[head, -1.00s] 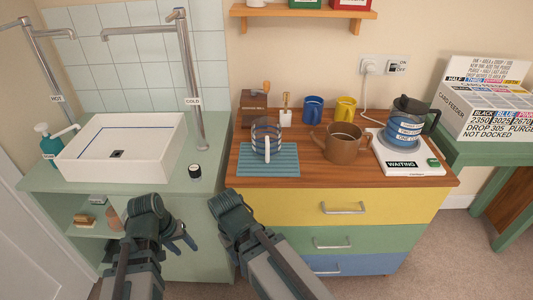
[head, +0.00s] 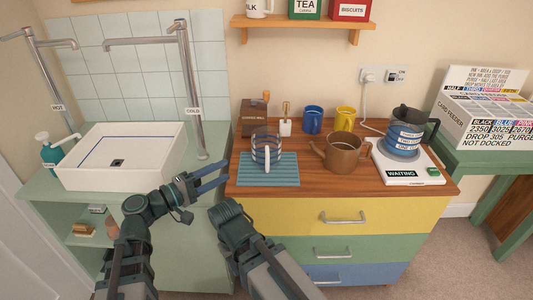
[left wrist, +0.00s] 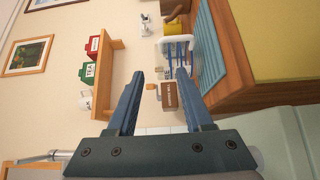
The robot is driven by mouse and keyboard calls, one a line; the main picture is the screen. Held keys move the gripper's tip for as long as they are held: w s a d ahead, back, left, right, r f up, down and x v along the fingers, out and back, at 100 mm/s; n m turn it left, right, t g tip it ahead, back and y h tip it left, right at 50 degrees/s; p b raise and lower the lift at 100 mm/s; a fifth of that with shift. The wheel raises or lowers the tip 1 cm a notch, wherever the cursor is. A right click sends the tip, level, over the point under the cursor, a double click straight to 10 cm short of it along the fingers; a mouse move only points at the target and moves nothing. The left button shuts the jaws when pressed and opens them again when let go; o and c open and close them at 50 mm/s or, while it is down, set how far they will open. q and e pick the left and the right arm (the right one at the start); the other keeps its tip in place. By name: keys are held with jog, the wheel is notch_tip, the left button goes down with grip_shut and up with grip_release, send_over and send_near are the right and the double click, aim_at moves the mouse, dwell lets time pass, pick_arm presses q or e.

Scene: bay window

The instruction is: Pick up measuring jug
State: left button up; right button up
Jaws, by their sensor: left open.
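The clear measuring jug (head: 259,138) with blue bands and a white handle stands upright on the blue ribbed mat (head: 284,177), at the left of the wooden counter. It also shows sideways in the left wrist view (left wrist: 174,49), beyond my fingertips. My left gripper (head: 224,174) is open and empty, left of the mat and apart from the jug. Its two blue fingers (left wrist: 160,74) are spread in the left wrist view. My right arm shows low in the head view, but its gripper cannot be made out.
Behind the jug stands a brown coffee mill (head: 254,114). A brown pot (head: 344,155) stands to its right, with blue (head: 312,122) and yellow (head: 345,120) mugs behind. A white scale (head: 410,170) carries a banded carafe (head: 404,140). The tap (head: 190,90) rises at left.

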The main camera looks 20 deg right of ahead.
pick_arm(q)
send_near(265, 150)
jog(key=x, duration=0.2)
jog(key=shift+d, duration=0.4)
jog(key=shift+w+d, duration=0.1)
jog(key=x, duration=0.5)
jog(key=shift+w+f, duration=0.1)
jog(key=shift+w, duration=0.05)
grip_shut()
dwell(1.1)
